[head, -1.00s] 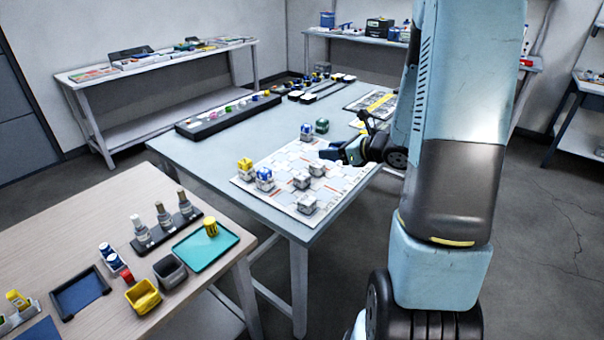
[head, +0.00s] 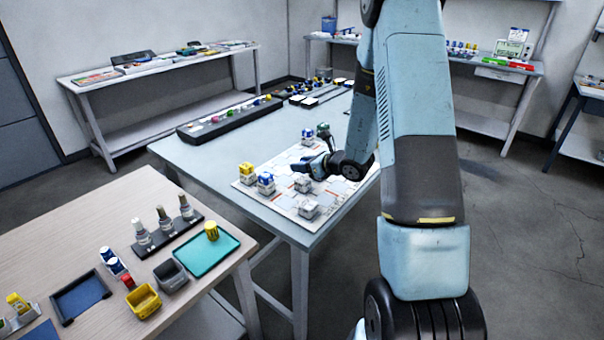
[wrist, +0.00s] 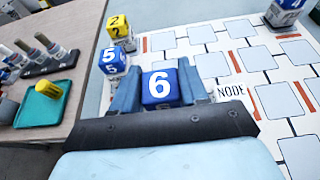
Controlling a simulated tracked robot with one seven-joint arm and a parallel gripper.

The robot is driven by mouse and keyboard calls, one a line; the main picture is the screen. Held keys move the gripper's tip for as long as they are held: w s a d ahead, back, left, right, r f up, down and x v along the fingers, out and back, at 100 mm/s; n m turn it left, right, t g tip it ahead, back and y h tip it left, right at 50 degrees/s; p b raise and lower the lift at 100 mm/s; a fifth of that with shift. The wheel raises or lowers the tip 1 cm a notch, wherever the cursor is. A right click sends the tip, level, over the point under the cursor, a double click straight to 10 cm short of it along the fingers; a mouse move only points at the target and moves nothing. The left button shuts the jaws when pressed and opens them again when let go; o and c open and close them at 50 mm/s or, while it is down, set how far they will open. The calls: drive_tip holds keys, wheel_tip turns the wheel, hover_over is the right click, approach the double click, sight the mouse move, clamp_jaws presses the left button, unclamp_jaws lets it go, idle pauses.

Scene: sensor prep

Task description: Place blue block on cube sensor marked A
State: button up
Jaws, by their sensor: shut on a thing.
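My gripper (head: 305,166) is over the white patterned board on the middle table. In the wrist view my gripper (wrist: 158,84) is shut on a blue block (wrist: 160,88) marked 6, with one finger on each side. Two grey cube sensors show in the head view, one beside the gripper (head: 303,184) and one nearer the board's front corner (head: 308,211). No letter A is readable on any cube. Another blue block (wrist: 112,58), marked 5, sits on a grey cube left of the gripper. My arm hides part of the board.
A yellow block (wrist: 119,27) marked 2 stands behind the blue 5. A blue-topped cube (head: 308,136) stands at the board's far side. The board (wrist: 300,145) has flat pale tiles and a "NODE" label. A side table (head: 75,220) holds bottles, bins and a teal tray (head: 205,251).

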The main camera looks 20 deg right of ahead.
sight(302, 179)
drive_tip(key=shift+w+a+f, duration=0.15)
drive_tip(key=shift+w+f, duration=0.1)
drive_tip(key=shift+f, duration=1.6)
drive_tip(key=shift+f, duration=0.1)
drive_tip(key=o, duration=1)
